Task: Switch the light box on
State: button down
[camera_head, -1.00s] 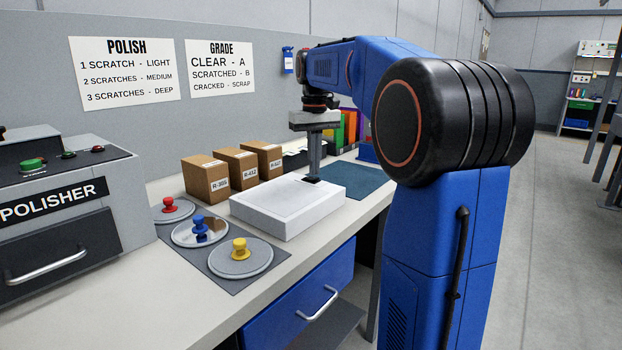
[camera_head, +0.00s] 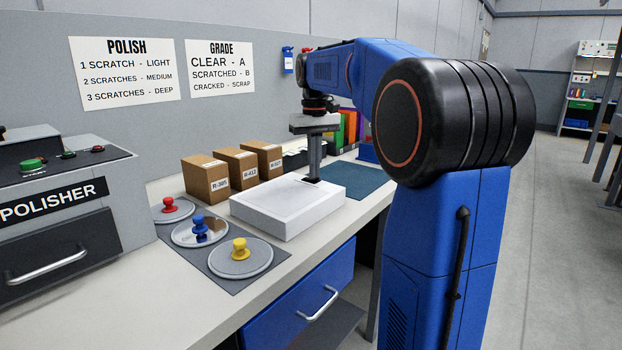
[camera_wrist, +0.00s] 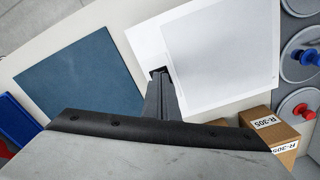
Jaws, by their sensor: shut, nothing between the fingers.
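The light box (camera_head: 285,209) is a flat white box on the bench, with a pale grey top panel that looks unlit. It also fills the upper middle of the wrist view (camera_wrist: 222,55). My gripper (camera_head: 313,180) points straight down with its fingers together and nothing held. Its tips are at the light box's back right edge, over a small black part (camera_wrist: 158,73) on the white rim. The fingers hide most of that part, and I cannot tell its position or whether the tips touch it.
Three cardboard boxes (camera_head: 235,164) stand behind the light box. Discs with red, blue and yellow knobs (camera_head: 240,257) lie to its left, near the polisher (camera_head: 60,205). A blue-green mat (camera_head: 352,180) lies to its right. Coloured binders (camera_head: 347,127) stand behind.

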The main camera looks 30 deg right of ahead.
jog(key=shift+f, duration=0.3)
dwell(0.4)
notch_tip(320, 180, up, 7)
dwell(0.9)
dwell(0.5)
